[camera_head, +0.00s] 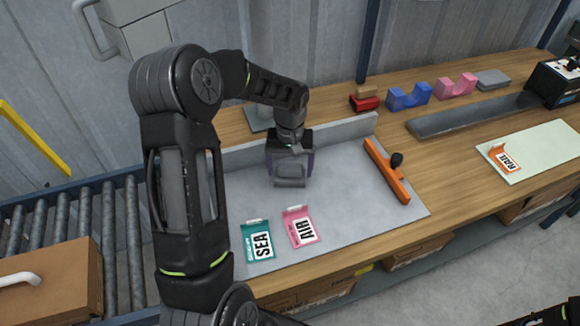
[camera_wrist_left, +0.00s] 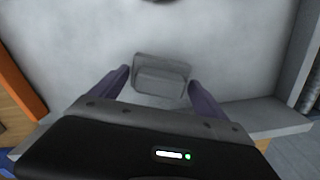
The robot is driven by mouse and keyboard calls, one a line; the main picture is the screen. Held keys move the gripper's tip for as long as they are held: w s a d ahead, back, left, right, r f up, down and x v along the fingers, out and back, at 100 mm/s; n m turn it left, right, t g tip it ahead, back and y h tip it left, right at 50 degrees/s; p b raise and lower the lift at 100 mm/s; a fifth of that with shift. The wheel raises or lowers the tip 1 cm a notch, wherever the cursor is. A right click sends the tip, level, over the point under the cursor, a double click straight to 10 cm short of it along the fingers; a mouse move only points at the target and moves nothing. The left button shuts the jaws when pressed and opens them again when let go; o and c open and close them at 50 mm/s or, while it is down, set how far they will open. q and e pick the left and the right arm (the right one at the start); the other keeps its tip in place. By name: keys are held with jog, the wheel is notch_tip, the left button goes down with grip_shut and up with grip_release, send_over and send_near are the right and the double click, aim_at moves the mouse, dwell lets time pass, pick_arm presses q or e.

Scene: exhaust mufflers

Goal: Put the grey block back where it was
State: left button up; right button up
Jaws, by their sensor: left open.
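A grey block (camera_head: 290,182) with a stepped shape lies on the grey work plate (camera_head: 345,205), near the plate's low back wall. My left gripper (camera_head: 291,172) is above it, pointing down, with its fingers apart on either side. In the left wrist view the grey block (camera_wrist_left: 161,72) shows between the two purple fingertips (camera_wrist_left: 159,82). Gaps show beside it, and I cannot tell whether either finger touches it.
An orange bar with a dark knob (camera_head: 387,172) lies at the plate's right. A teal SEA card (camera_head: 258,241) and pink AIR card (camera_head: 301,227) lie in front. Red (camera_head: 364,103), blue (camera_head: 408,96) and pink (camera_head: 455,85) blocks and a flat grey piece (camera_head: 492,79) line the back.

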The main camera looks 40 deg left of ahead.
aim_at(290, 167)
pick_arm(q)
notch_tip(290, 167, up, 12)
jog(key=b, duration=0.1)
jog(key=shift+r, duration=0.15)
dwell(0.4)
dwell(0.6)
